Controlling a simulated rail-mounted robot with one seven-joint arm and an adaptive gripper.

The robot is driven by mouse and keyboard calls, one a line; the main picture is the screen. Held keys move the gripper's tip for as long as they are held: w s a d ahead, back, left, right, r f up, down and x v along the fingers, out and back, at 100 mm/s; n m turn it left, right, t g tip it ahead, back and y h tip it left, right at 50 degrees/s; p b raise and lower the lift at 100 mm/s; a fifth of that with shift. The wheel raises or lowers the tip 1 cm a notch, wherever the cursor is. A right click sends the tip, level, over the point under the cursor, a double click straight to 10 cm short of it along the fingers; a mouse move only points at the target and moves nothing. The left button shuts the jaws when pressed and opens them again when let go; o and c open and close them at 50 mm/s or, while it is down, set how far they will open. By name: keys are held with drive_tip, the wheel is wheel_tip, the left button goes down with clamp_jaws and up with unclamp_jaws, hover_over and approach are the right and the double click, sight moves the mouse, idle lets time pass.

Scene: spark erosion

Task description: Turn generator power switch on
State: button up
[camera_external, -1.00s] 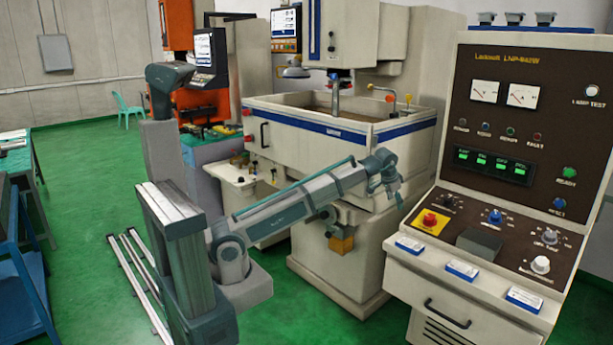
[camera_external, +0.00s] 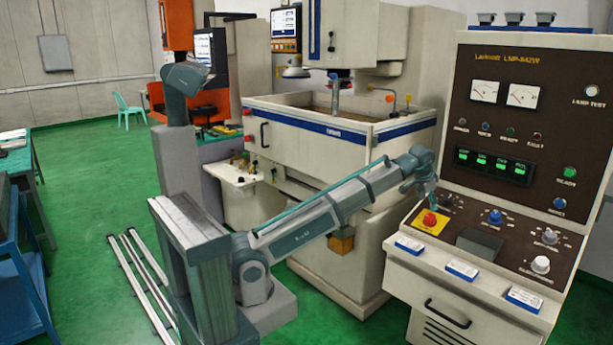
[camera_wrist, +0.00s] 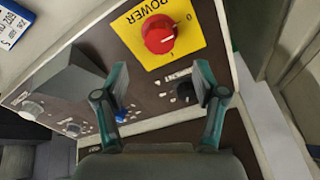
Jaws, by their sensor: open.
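The generator power switch is a red round knob (camera_wrist: 159,35) on a yellow plate (camera_wrist: 190,50) marked POWER. It also shows as a red knob (camera_external: 430,219) at the left end of the control panel. A white line on the knob points right in the wrist view, close to the 0 mark. My gripper (camera_wrist: 160,82) is open and empty, its two teal fingers on either side of the line to the knob. The knob lies beyond the fingertips and appears apart from them. In the external view my gripper (camera_external: 430,199) hangs just above the yellow plate.
A black knob (camera_wrist: 184,91) and a blue knob (camera_wrist: 120,115) sit on the brown panel near my fingers. A dark raised box (camera_wrist: 70,78) stands beside the switch. Meters and lamps fill the upright panel (camera_external: 510,125). The machine tank (camera_external: 330,133) stands behind my arm.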

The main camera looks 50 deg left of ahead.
sight(430, 216)
drive_tip(key=p+x, duration=0.1)
drive_tip(key=x, duration=0.8)
drive_tip(key=shift+f+p, duration=0.15)
drive_tip(key=shift+p, duration=0.25)
drive_tip(key=c, duration=1.1)
drive_tip(key=shift+c, duration=0.2)
